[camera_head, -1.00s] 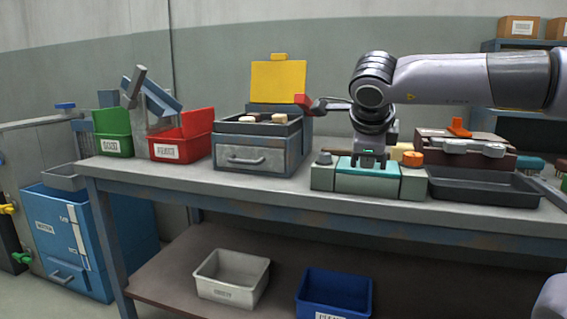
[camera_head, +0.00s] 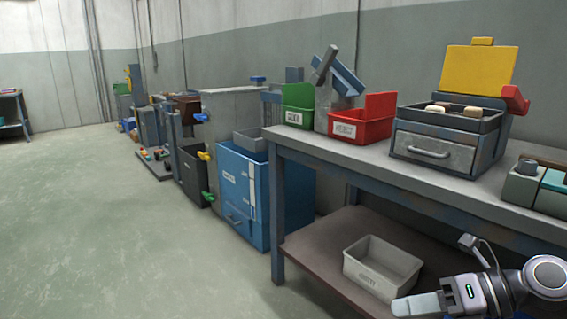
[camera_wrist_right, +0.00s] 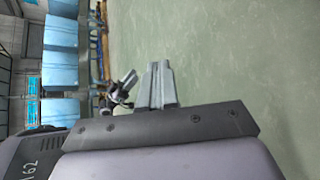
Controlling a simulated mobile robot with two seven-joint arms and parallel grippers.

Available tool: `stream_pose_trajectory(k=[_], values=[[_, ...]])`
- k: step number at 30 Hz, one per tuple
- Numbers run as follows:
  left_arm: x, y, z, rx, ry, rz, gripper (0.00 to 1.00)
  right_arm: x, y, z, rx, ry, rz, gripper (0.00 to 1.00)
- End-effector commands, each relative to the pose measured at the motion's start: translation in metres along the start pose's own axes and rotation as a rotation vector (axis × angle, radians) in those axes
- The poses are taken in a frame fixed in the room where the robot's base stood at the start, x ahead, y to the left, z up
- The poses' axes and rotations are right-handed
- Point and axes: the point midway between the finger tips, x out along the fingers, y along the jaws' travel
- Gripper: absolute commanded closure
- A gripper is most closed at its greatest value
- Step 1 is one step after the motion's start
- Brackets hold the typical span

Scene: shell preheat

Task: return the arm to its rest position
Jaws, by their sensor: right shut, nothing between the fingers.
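My right gripper (camera_head: 420,304) is at the lower right of the head view, in front of the workbench and level with its lower shelf in the picture. Its pale fingers point left, shut and empty. The gripper also shows in the right wrist view (camera_wrist_right: 158,84), over bare green floor. Part of my right arm shows at the lower right corner of the head view. My left gripper is not in view.
The workbench (camera_head: 330,156) carries a green bin (camera_head: 298,106), a red bin (camera_head: 362,126) and a grey drawer unit (camera_head: 440,148) with a yellow panel. A white bin (camera_head: 382,266) sits on the lower shelf. A blue cabinet (camera_head: 240,190) stands beside the bench. The floor at left is clear.

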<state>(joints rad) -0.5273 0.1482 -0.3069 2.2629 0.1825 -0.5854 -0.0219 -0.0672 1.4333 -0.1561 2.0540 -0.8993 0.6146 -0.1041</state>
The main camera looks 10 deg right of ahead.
Motion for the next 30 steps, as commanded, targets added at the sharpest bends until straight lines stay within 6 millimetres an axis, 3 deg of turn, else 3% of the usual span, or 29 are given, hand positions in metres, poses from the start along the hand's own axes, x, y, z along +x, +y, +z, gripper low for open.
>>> stream_pose_trajectory(k=[1, 6, 14, 22, 30], values=[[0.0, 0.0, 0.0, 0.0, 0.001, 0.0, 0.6, 0.013, 0.007, -0.005, 0.105, -0.056, 0.083, 1.0], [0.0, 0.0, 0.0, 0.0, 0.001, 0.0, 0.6, 0.041, 0.02, -0.011, 0.466, -0.244, 0.289, 1.0], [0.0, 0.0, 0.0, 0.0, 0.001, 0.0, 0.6, 0.07, 0.01, -0.027, 1.097, -0.486, 0.484, 1.0], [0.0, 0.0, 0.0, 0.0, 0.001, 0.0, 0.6, 0.108, -0.01, -0.079, 1.807, -0.62, 0.537, 1.0], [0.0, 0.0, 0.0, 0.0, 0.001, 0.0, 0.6, 0.149, 0.004, -0.141, 2.395, -0.587, 0.487, 1.0]])
